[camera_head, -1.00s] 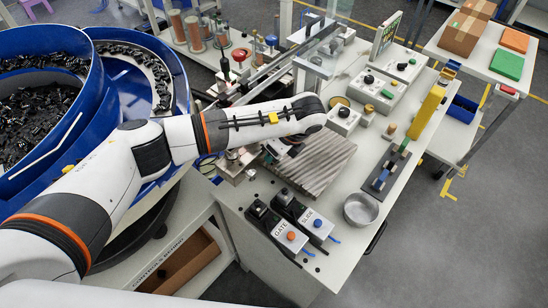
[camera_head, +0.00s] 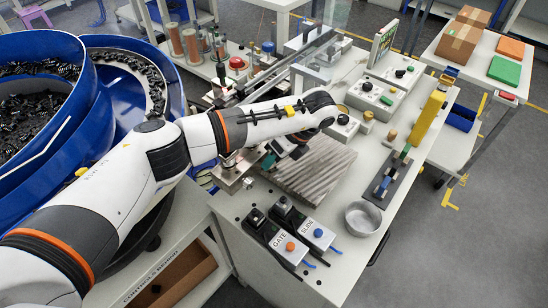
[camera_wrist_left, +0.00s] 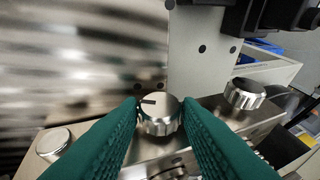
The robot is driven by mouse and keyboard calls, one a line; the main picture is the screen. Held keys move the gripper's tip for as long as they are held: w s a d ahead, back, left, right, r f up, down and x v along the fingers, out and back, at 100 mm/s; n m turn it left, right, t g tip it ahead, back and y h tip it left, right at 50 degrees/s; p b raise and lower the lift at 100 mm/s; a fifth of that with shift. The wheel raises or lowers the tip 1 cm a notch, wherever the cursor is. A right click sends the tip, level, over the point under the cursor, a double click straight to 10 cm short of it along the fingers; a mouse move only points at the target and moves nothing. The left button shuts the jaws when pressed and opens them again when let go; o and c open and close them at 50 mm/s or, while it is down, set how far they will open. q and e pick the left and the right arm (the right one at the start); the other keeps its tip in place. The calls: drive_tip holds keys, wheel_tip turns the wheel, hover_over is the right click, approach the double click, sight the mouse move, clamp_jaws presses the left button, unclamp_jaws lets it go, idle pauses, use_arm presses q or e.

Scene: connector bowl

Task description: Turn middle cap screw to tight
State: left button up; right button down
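The middle cap screw (camera_wrist_left: 160,115) is a silver knurled knob with a dark mark on its top, seen in the left wrist view. A second silver cap screw (camera_wrist_left: 246,94) stands to its right, and a round silver cap (camera_wrist_left: 52,142) is at lower left. My left gripper (camera_wrist_left: 162,106) has its two green fingers on either side of the middle cap, very close to its rim; I cannot tell whether both press on it. In the head view my left gripper (camera_head: 270,160) points down at the metal fixture (camera_head: 234,176), and the cap is too small to make out. My right gripper is not in view.
A ribbed metal plate (camera_head: 310,168) lies right of the fixture. In front are the gate and slide switch boxes (camera_head: 290,246) and a metal bowl (camera_head: 363,218). A blue feeder bowl (camera_head: 110,110) stands to the left. A control box (camera_head: 377,98) is farther back.

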use_arm(q)
drive_tip(key=o, duration=0.3)
drive_tip(key=v, duration=1.2)
drive_tip(key=shift+b, duration=0.4)
